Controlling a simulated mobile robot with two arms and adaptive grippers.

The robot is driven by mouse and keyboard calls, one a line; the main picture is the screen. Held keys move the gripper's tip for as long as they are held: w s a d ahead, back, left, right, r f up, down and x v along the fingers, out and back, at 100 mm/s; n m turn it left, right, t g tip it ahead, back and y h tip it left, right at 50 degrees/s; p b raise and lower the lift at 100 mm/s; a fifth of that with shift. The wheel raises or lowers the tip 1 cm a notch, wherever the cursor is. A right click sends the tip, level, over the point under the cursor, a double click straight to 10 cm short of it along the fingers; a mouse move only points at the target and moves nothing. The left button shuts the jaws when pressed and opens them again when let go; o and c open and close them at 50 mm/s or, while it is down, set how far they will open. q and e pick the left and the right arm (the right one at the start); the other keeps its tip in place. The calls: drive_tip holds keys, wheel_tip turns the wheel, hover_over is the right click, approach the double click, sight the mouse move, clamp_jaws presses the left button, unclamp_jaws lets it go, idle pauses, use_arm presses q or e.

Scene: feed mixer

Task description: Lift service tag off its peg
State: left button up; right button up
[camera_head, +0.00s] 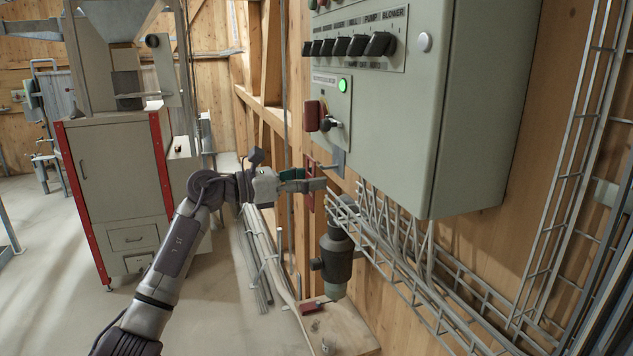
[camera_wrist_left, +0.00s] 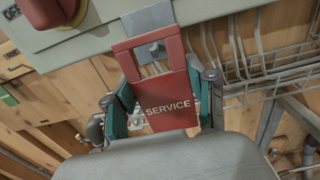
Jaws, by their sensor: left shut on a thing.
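The red service tag (camera_wrist_left: 172,100) fills the middle of the left wrist view, with "SERVICE" in white letters and a rectangular window in its upper part. The grey peg (camera_wrist_left: 155,48) shows within that window, below a grey metal bracket (camera_wrist_left: 148,18); the frames do not show clearly whether the tag still rests on it. My left gripper (camera_wrist_left: 163,105) is shut on the tag, one teal-padded finger at each side edge. In the head view the left gripper (camera_head: 312,184) is below the control box, and the tag (camera_head: 310,199) shows only as a thin red edge.
The grey control box (camera_head: 480,110) stands above and right of the gripper, with a red handle (camera_head: 313,115) and several black switches. A wire cable tray (camera_head: 400,250) runs close below it. A dark cylindrical device (camera_head: 337,262) is beneath the gripper. Open floor lies left.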

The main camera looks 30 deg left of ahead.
use_arm(q)
drive_tip(key=shift+b+v, duration=1.7)
drive_tip(key=shift+v, duration=1.1)
